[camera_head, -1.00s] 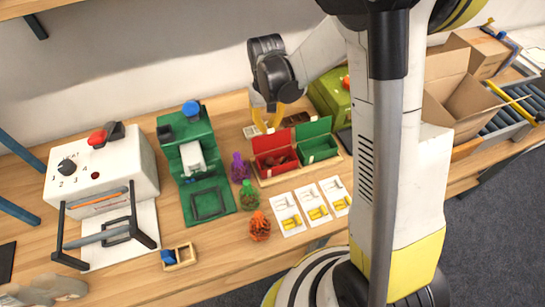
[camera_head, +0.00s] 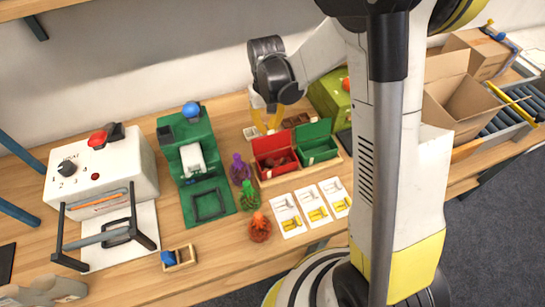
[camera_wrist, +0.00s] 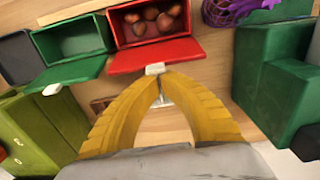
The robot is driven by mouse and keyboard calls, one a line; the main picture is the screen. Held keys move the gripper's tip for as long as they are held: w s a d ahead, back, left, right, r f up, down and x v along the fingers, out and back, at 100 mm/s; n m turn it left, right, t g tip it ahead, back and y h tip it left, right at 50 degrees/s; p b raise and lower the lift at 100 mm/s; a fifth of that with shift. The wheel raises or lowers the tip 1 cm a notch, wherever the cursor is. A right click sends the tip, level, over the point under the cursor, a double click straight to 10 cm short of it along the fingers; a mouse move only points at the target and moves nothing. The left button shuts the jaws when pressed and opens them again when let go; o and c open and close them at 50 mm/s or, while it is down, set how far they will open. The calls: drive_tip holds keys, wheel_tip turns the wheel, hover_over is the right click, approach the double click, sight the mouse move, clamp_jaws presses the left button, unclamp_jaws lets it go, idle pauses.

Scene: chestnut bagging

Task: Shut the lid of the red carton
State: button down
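The red carton (camera_head: 293,167) stands on the bench with its lid (camera_head: 270,142) open, raised at the back edge. In the wrist view the carton (camera_wrist: 123,34) holds several brown chestnuts (camera_wrist: 152,20). Its red lid (camera_wrist: 155,54) has a small white tab (camera_wrist: 155,69) on its free edge. My gripper (camera_head: 268,128) is behind the lid. In the wrist view the yellow fingertips (camera_wrist: 163,75) come together right at the tab, with nothing clearly held between them. Whether they touch the tab I cannot tell.
A green carton (camera_head: 320,153) with its lid open stands directly right of the red one. Purple, green and orange net bags (camera_head: 259,227) stand in front and to the left. A green machine (camera_head: 190,150) is farther left. White picture cards (camera_head: 312,205) lie in front.

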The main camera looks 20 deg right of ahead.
sight(273, 149)
drive_tip(key=shift+s, duration=0.1)
drive_tip(key=shift+s, duration=2.15)
wheel_tip(273, 149, up, 7)
drive_tip(key=p, duration=0.4)
drive_tip(key=shift+p, duration=0.4)
drive_tip(key=shift+r, duration=0.1)
drive_tip(key=s+r+t+b, duration=0.3)
drive_tip(key=s+r+t, duration=0.4)
drive_tip(key=s+r, duration=0.4)
drive_tip(key=shift+s+r+b, duration=0.25)
drive_tip(key=shift+s+b, duration=0.05)
drive_tip(key=shift+s, duration=0.45)
